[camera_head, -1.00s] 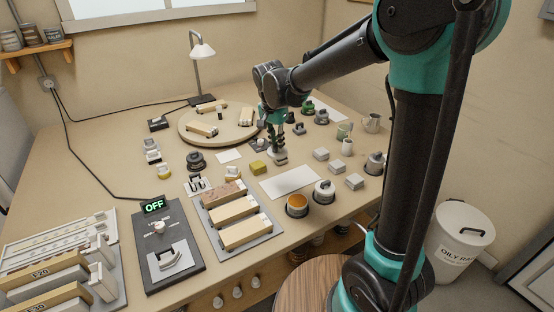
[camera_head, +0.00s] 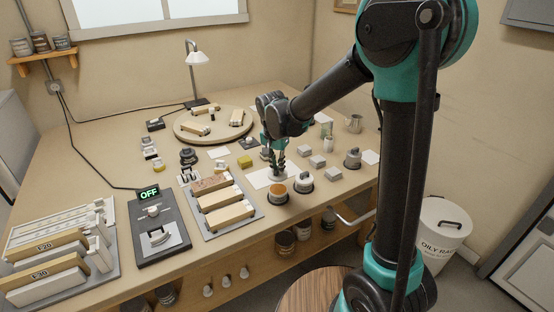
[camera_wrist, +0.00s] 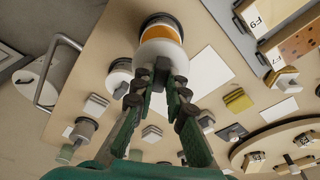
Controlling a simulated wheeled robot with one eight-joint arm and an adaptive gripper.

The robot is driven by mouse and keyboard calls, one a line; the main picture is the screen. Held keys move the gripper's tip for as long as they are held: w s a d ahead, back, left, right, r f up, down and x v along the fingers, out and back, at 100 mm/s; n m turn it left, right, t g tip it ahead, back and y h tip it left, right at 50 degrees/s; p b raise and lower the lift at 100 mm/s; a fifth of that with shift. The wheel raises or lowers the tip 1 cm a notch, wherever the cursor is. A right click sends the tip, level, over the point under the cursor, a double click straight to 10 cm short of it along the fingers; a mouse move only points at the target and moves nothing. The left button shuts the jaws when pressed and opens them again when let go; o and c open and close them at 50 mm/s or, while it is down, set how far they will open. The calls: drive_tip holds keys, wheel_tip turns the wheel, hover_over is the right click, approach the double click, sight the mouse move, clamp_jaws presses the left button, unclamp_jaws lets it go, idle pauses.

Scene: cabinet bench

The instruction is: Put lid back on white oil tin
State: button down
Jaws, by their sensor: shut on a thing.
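An open round tin (camera_head: 277,194) with an orange top surface stands near the bench's front edge. In the wrist view its orange opening (camera_wrist: 165,31) shows partly behind a round white lid (camera_wrist: 160,54). My gripper (camera_head: 279,169) is shut on the lid's dark knob and holds the lid just behind the tin in the head view. The gripper also shows in the wrist view (camera_wrist: 155,84), with its fingers pinching the knob. The lid (camera_head: 281,178) is apart from the opening's centre; the gap beneath it is hard to judge.
A tin with a white lid (camera_head: 304,183) stands close to the right of the open tin. A white sheet (camera_head: 259,178) lies behind them. Grey blocks (camera_head: 318,161), a grey lidded pot (camera_head: 352,158) and a rack of wooden-topped blocks (camera_head: 250,219) are nearby.

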sight(279, 188)
drive_tip(key=shift+f, duration=0.25)
drive_tip(key=shift+d+f, duration=0.1)
drive_tip(key=shift+f, duration=2.9)
drive_tip(key=shift+f, duration=0.2)
drive_tip(key=c, duration=1.5)
unclamp_jaws()
drive_tip(key=shift+o, duration=0.7)
drive_tip(key=o, duration=0.4)
drive_tip(key=shift+r, duration=0.15)
